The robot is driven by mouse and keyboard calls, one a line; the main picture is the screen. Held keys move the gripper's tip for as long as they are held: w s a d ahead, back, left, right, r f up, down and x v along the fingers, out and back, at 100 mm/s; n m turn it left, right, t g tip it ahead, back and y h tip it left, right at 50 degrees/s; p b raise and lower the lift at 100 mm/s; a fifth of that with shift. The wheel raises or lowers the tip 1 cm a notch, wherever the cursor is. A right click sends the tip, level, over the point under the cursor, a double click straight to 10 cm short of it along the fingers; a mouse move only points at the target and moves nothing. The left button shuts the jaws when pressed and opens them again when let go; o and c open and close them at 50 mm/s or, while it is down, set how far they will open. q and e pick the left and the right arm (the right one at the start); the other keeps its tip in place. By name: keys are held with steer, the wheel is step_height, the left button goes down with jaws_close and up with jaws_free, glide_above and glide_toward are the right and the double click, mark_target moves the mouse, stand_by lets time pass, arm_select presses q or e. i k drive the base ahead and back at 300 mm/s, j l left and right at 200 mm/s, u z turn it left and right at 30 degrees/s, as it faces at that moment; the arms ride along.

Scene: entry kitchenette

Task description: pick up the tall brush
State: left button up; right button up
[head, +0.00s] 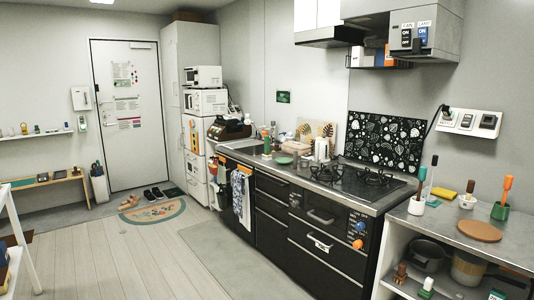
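Neither of my grippers is in the head view. Tall, brush-like objects stand on the counter (447,222) at the right. One has a teal upper end (422,174) and stands in or behind a white container (416,207). Farther right, an orange-handled tool (507,188) stands upright in a green cup (500,211). I cannot tell which of these is the tall brush; their lower ends are partly hidden or too small to make out.
A yellow sponge (444,193), a small white bowl (467,202) and a round brown board (479,231) share that counter. Pots and bottles fill the shelf below. The stove (362,182) adjoins on the left. The wooden floor (120,262) in the middle is clear.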

mark_target(266, 156)
steer(key=i, duration=0.55)
steer(key=i+l+u, duration=0.1)
steer(key=i, duration=1.05)
steer(key=i+l+u, duration=0.1)
steer(key=i, duration=0.45)
steer(key=i+l, duration=0.2)
steer(key=i, duration=0.35)
steer(key=i+l+u, duration=0.1)
steer(key=i, duration=0.5)
steer(key=i+l, duration=0.2)
steer(key=i, duration=0.35)
steer(key=j+z, duration=0.45)
steer(key=j, duration=1.35)
